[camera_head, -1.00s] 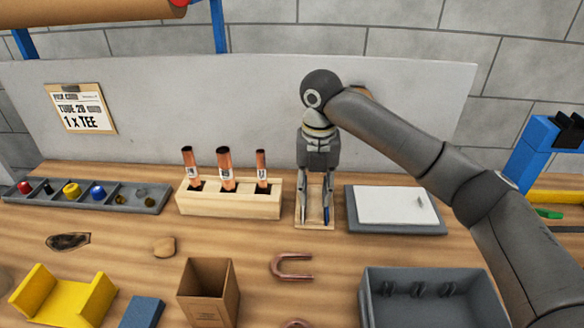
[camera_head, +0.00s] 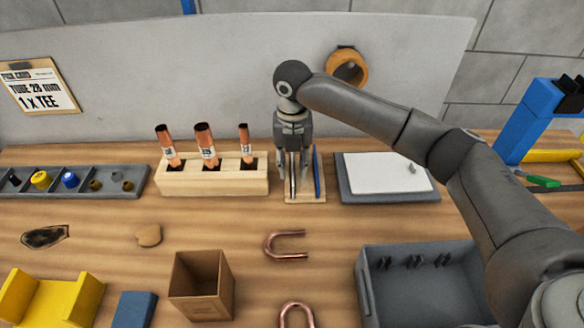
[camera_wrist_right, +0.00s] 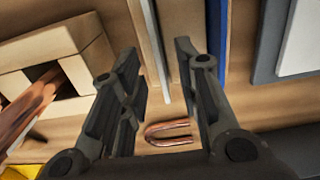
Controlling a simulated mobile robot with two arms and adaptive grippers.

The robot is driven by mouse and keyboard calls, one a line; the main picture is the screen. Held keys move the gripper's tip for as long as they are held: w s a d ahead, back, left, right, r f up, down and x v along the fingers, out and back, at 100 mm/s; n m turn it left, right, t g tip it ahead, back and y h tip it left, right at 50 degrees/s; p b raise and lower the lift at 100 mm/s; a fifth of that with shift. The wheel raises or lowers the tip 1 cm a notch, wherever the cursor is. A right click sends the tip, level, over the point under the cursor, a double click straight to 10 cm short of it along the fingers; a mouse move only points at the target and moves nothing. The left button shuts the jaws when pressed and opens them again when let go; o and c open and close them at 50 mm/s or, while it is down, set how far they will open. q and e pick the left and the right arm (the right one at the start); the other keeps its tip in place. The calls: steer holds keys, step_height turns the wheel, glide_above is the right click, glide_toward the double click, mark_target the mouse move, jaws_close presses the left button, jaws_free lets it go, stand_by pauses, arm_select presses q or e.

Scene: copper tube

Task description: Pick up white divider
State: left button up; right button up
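A thin whitish strip, which I take for the white divider (camera_wrist_right: 157,45), stands in a small wooden holder (camera_head: 305,198) beside a blue strip (camera_head: 317,172). In the right wrist view the strip lies between the two fingers of my right gripper (camera_wrist_right: 158,68), with a gap to each finger. My right gripper (camera_head: 293,170) points down over the holder in the head view, fingers apart and holding nothing. The blue strip also shows in the wrist view (camera_wrist_right: 219,35), outside the right-hand finger. The fingers partly hide the strip in the head view. My left gripper is not seen.
A wooden block (camera_head: 212,184) with three copper tubes stands close on the left. A grey tray with a white sheet (camera_head: 388,172) is close on the right. Copper U-bends (camera_head: 287,246), a cardboard box (camera_head: 203,285) and a grey bin (camera_head: 425,290) are nearer the front.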

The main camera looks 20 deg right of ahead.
steer(key=shift+f, duration=1.5)
jaws_close()
steer(key=shift+r, duration=0.2)
